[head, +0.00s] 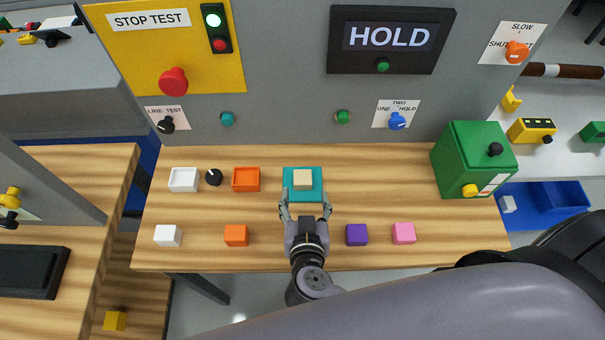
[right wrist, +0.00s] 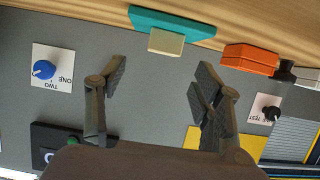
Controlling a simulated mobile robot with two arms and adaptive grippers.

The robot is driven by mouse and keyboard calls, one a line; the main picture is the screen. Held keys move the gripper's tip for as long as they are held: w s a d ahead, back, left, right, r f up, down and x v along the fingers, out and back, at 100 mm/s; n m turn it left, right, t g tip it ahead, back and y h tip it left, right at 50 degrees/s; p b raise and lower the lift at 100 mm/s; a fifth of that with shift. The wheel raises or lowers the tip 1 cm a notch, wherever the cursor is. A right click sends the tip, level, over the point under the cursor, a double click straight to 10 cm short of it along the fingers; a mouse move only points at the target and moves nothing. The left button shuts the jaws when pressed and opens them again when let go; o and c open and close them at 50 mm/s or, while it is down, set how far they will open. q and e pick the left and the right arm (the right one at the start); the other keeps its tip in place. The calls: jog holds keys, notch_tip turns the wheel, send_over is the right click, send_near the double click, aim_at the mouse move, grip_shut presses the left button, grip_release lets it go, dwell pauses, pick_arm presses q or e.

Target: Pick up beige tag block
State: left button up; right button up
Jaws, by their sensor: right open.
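The beige tag block (head: 303,180) sits on a teal tray (head: 290,176) near the back of the wooden table. In the right wrist view the beige block (right wrist: 166,42) shows against the teal tray (right wrist: 172,22), beyond the fingertips and between them. My right gripper (head: 304,207) is open and empty, with its fingertips at the near edge of the teal tray, just in front of the block. The open fingers also show in the right wrist view (right wrist: 160,80). My left gripper is not in view.
White (head: 168,236), orange (head: 236,235), purple (head: 357,235) and pink (head: 404,233) blocks stand along the front of the table. A white tray (head: 184,191), a black knob (head: 214,177) and an orange tray (head: 246,191) are left of the teal tray. A green box (head: 470,165) stands at the right end.

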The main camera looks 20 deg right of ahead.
aim_at(303, 180)
jog(key=shift+w+d+f, duration=0.15)
jog(key=shift+w, duration=0.3)
jog(key=shift+w+d+f, duration=0.1)
jog(key=shift+w, duration=0.25)
jog(key=p+x, duration=0.1)
jog(key=x, duration=0.1)
jog(key=p+x, duration=0.1)
jog(key=x, duration=0.1)
jog(key=shift+w, duration=0.25)
jog(key=shift+w+f, duration=0.2)
jog(key=shift+c, duration=0.8)
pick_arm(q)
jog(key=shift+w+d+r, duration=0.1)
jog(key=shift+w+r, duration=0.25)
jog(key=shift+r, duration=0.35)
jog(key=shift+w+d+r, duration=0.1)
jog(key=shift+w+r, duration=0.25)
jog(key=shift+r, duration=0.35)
pick_arm(e)
jog(key=c, duration=1.1)
